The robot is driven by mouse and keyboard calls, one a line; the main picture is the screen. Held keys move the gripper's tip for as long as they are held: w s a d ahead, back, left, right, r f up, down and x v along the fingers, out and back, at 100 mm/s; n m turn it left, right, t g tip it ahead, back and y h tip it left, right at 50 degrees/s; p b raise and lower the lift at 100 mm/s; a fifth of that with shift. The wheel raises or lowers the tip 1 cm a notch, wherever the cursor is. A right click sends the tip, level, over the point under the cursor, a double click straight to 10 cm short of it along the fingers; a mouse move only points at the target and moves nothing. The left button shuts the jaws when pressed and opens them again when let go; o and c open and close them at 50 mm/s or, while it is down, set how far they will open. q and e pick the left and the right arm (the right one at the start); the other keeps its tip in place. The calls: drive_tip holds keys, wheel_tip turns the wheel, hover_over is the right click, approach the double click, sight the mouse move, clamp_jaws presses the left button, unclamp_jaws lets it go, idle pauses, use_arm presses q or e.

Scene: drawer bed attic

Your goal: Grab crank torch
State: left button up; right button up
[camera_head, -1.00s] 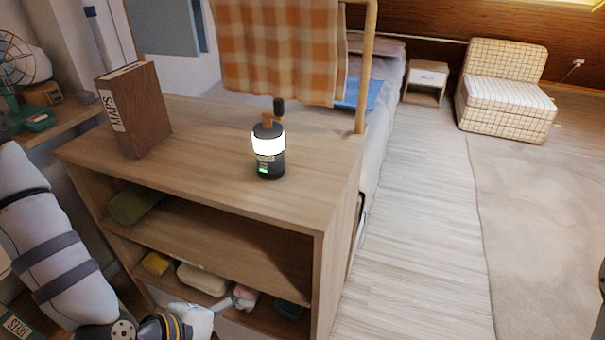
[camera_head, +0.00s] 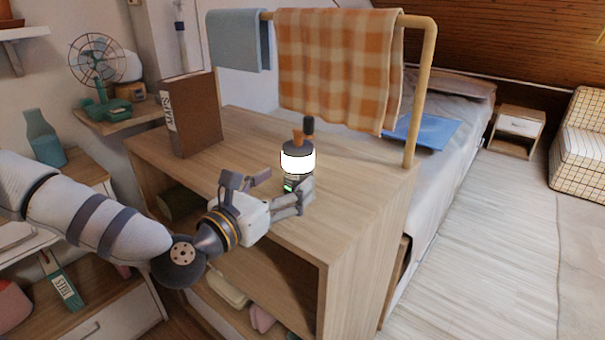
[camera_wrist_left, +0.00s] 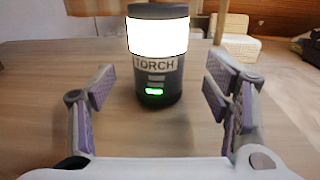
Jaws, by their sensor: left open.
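The crank torch (camera_head: 298,160) stands upright on the wooden shelf top (camera_head: 235,133). It has a dark body, a glowing white band and a crank on top. My right gripper is not in view.
A "MAPS" book box (camera_head: 196,115) stands at the shelf top's left. A rail (camera_head: 418,90) with an orange checked cloth (camera_head: 335,62) and a blue cloth (camera_head: 238,40) rises behind the torch. The shelf top right of the torch is clear.

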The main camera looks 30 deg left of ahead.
sight(299, 168)
use_arm(q)
drive_tip(key=w, duration=0.5)
drive_tip(key=shift+w+r, duration=0.1)
drive_tip(key=shift+r, duration=0.15)
drive_tip(key=c, duration=1.2)
drive_tip(key=shift+c, duration=0.8)
drive_tip(key=shift+r, duration=0.1)
